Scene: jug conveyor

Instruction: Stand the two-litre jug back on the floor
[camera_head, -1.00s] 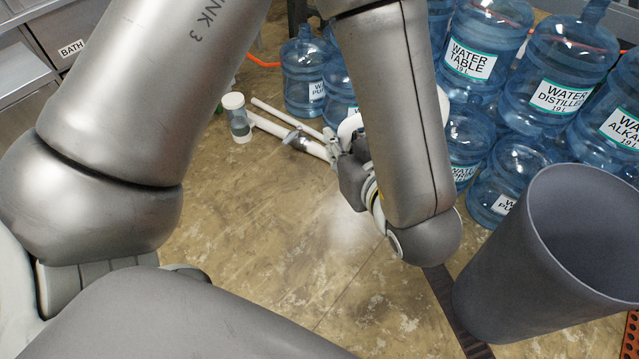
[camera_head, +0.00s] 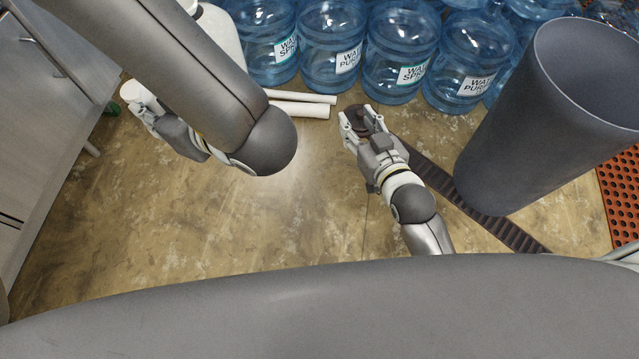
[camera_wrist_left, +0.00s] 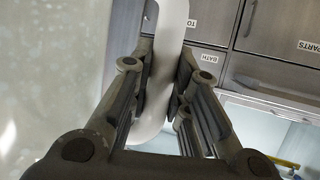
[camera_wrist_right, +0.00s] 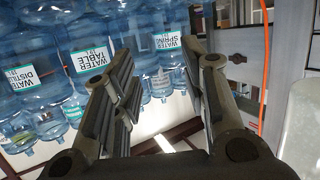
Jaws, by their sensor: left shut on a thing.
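My left gripper (camera_head: 140,108) is at the left, shut on a white, rounded handle (camera_wrist_left: 165,60), taken as the jug's. The handle passes between both finger pads in the left wrist view. In the head view a small white part (camera_head: 131,91) shows at the fingertips. A pale, cloudy surface (camera_wrist_left: 45,80) fills the left of the left wrist view; I cannot tell whether it is the jug's body. My left arm hides much around the grip. My right gripper (camera_head: 358,120) is open and empty low over the floor; its fingers (camera_wrist_right: 160,95) stand wide apart.
Large blue water bottles (camera_head: 400,50) stand along the back. A white body (camera_head: 222,32) shows behind my left arm. White pipes (camera_head: 300,105) lie on the floor. A tall grey bin (camera_head: 530,120) stands right, a grey cabinet (camera_head: 50,100) left. The middle floor (camera_head: 290,215) is clear.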

